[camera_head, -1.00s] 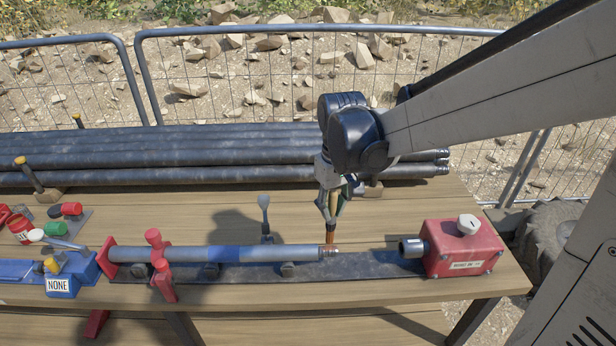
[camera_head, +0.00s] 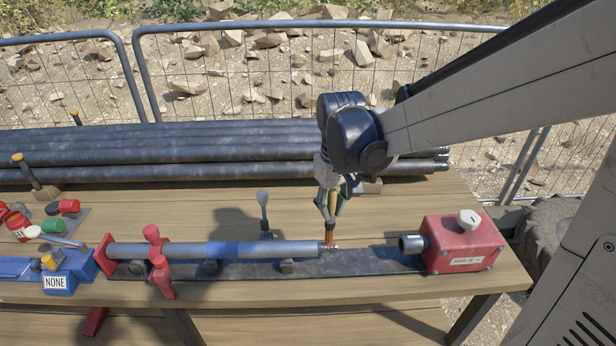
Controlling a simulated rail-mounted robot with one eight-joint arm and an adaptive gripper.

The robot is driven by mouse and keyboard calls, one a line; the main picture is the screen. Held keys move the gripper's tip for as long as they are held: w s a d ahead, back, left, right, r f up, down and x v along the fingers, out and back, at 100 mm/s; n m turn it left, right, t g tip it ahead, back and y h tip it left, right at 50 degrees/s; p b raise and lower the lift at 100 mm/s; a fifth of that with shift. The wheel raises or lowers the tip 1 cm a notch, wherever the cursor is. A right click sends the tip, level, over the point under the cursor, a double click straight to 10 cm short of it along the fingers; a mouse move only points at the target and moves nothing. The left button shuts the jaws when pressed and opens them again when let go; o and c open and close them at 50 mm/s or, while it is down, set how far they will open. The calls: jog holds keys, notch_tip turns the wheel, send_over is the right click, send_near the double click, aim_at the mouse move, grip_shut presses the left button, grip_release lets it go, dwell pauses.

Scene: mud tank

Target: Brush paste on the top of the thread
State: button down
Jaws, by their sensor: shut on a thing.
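My gripper (camera_head: 331,205) points down over the right end of the pipe and is shut on a brush (camera_head: 330,232). The brush is held upright, with its brown lower end at the thread (camera_head: 328,246). The brush end appears to touch the top of the thread, which it partly hides. The pipe (camera_head: 200,250) is grey with a blue band and lies level along a dark rail, held by a red clamp (camera_head: 155,262) at the left. I cannot make out any paste on the thread.
A red box (camera_head: 462,252) with a white knob and a grey socket stands right of the thread, with a gap between. A small grey lever (camera_head: 263,215) stands behind the pipe. Dark pipes (camera_head: 150,165) lie along the back. A blue unit (camera_head: 70,272) is at the left.

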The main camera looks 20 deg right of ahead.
jog(key=shift+f+b, duration=0.35)
jog(key=shift+f, duration=0.1)
jog(key=shift+a, duration=0.1)
